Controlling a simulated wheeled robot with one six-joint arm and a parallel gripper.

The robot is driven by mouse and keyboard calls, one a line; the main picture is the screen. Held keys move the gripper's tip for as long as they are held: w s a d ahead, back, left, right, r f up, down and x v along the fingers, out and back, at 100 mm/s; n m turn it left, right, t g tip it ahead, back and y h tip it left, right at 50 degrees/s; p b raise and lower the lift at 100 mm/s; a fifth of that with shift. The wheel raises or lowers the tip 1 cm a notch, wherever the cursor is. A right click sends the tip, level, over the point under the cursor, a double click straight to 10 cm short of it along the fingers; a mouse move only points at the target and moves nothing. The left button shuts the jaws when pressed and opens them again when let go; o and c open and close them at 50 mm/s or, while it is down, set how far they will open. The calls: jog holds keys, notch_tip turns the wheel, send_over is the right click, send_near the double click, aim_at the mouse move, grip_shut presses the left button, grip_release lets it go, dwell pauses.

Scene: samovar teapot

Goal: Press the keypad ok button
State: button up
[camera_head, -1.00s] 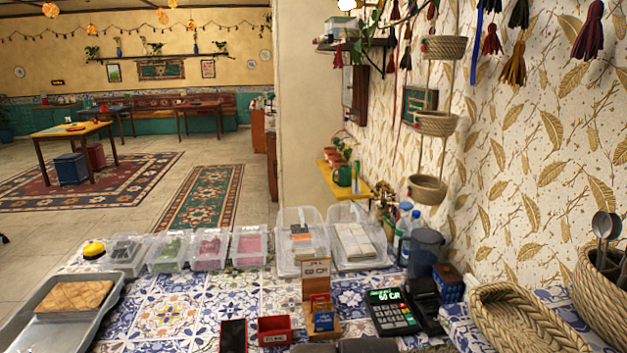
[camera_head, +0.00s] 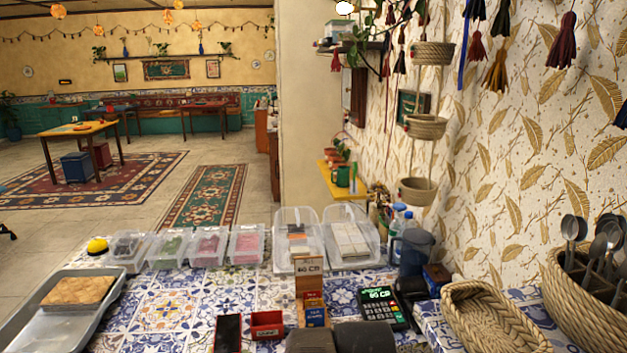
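The keypad (camera_head: 384,308) is a dark terminal lying on the tiled counter at the right of centre. Its lit green screen reads 60 CR, and rows of small keys lie below it. The single keys are too small for me to tell which one is ok. Two dark grey rounded parts stand at the bottom edge, just in front of the keypad and to its left. They look like parts of my arm. No gripper fingers can be made out.
A wooden stand with a price sign (camera_head: 309,266), a red box (camera_head: 267,324) and a black phone-like slab (camera_head: 229,332) lie left of the keypad. A dark jug (camera_head: 413,252) stands behind it. A wicker basket (camera_head: 490,322) is at right. Clear tubs line the back.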

grip_shut()
dwell(1.4)
